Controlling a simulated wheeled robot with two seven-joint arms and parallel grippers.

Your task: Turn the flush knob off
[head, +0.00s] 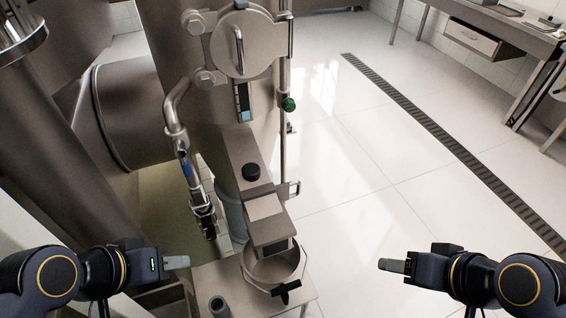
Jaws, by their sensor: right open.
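A disc separator (242,160) of grey metal stands in the middle of the head view. A green knob (288,104) sits on the thin vertical pipe at its right side. A black round knob (251,172) sits on top of its lower housing. No label shows which one is the flush knob. My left gripper (177,262) is at the lower left, apart from both knobs, seen side-on, so its jaw gap is hidden. My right gripper (391,266) is open and empty at the lower right, over the floor and apart from the machine.
A metal bucket (262,267) with a black handle (286,292) sits under the spout, on a small stand. Large steel tanks (125,110) fill the left. A table (488,30) stands at the far right. The tiled floor (380,150) on the right is clear.

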